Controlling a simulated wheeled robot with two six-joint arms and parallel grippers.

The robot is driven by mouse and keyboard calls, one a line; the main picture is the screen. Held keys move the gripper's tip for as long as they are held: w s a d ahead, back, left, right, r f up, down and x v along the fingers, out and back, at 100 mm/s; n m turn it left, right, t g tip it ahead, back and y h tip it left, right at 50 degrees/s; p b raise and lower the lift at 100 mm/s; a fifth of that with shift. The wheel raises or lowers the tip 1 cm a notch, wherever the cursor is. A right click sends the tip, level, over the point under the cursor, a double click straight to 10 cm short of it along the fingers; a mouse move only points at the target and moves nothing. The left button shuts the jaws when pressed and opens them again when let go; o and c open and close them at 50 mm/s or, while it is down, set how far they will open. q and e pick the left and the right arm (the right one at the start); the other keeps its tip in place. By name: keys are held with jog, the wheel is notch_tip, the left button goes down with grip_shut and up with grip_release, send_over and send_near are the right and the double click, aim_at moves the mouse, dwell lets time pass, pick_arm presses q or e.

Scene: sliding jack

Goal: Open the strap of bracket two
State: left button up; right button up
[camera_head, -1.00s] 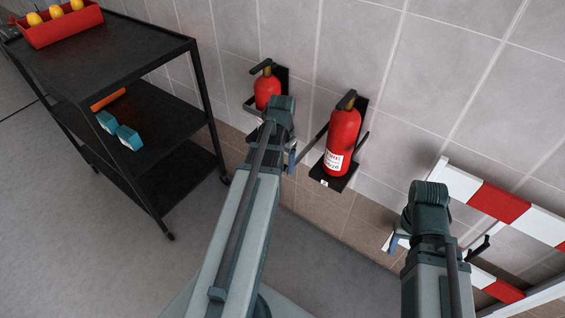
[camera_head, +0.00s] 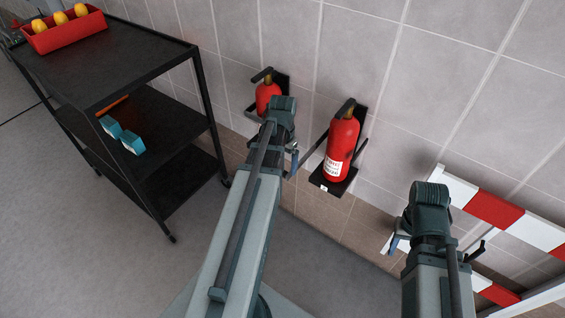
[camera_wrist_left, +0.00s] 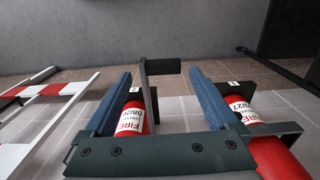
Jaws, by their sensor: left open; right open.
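Two red fire extinguishers hang in black wall brackets. The right one (camera_head: 342,145) stands upright in its bracket (camera_head: 333,184), and its black strap (camera_head: 313,150) sticks out to the left, away from the bottle. The left extinguisher (camera_head: 267,92) is partly hidden by my left arm. My left gripper (camera_head: 291,163) is at the strap's outer end. In the left wrist view, its open blue fingers (camera_wrist_left: 160,76) have the strap's dark end bar (camera_wrist_left: 163,66) between them; contact cannot be told. Bracket number plates show there, too small to read surely. My right gripper (camera_head: 397,243) is open, low at the right, empty.
A black shelf cart (camera_head: 120,62) stands at the left, with a red bin (camera_head: 66,33) of yellow items on top and blue boxes (camera_head: 122,135) below. A red and white barrier (camera_head: 495,210) stands at the right. The floor between is clear.

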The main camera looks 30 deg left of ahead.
pick_arm(q)
notch_tip(320, 180, up, 11)
jog(key=p, duration=0.9)
jog(key=shift+f+p, duration=0.15)
jog(key=shift+p, duration=0.15)
jog(key=s+d+f+m+b, duration=0.1)
jog(key=s+d, duration=0.1)
jog(key=d, duration=0.8)
jog(key=s+d+f+m+b, duration=0.1)
jog(key=s+d+f+b, duration=0.1)
jog(key=d, duration=0.8)
jog(key=s+d+f+m+y+b, duration=0.1)
jog(key=s+d, duration=0.2)
jog(key=d, duration=0.7)
jog(key=shift+s+d+f+m, duration=0.2)
jog(key=shift+s+m, duration=0.1)
jog(key=shift+s, duration=0.1)
